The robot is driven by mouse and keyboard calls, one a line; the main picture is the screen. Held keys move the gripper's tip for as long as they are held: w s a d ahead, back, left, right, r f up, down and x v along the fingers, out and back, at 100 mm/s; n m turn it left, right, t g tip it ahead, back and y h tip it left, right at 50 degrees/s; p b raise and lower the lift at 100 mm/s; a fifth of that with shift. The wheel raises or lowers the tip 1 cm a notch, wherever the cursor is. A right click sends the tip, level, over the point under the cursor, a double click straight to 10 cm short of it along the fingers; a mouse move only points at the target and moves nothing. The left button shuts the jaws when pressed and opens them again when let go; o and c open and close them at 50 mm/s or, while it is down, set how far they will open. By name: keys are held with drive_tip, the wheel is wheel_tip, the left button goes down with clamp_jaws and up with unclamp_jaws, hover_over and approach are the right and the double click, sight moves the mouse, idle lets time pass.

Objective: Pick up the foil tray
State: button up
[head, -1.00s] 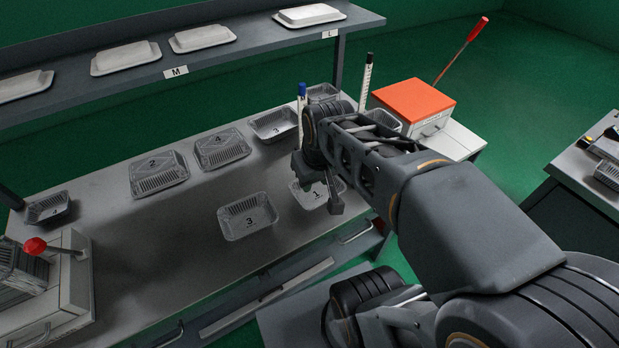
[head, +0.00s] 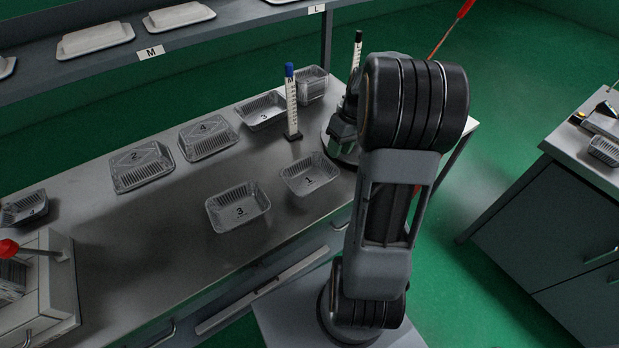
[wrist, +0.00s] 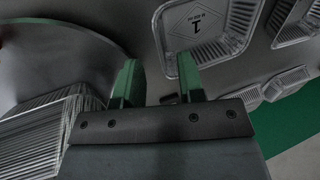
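Several foil trays stand on the steel bench. Tray 1 (head: 296,180) is open and empty near the front edge, with an open tray 3 (head: 215,215) to its left. Tray 2 (head: 140,180), tray 4 (head: 207,150) and another tray 3 (head: 262,105) are behind. In the head view my gripper is mostly hidden behind my arm, to the right of tray 1. In the wrist view my gripper (wrist: 158,80) has its fingers apart with nothing between them. Tray 1 (wrist: 225,45) lies beyond the fingers, to the upper right, apart from them.
A round grey plate (wrist: 65,50) lies by my gripper, beside stacked foil trays (wrist: 40,125). A white post with a blue top (head: 291,105) stands behind tray 1. A shelf (head: 225,25) with white lidded trays runs along the back. The bench middle is clear.

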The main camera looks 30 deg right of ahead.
sight(333, 164)
drive_tip(key=shift+x, duration=3.6)
drive_tip(key=shift+w, duration=0.1)
clamp_jaws()
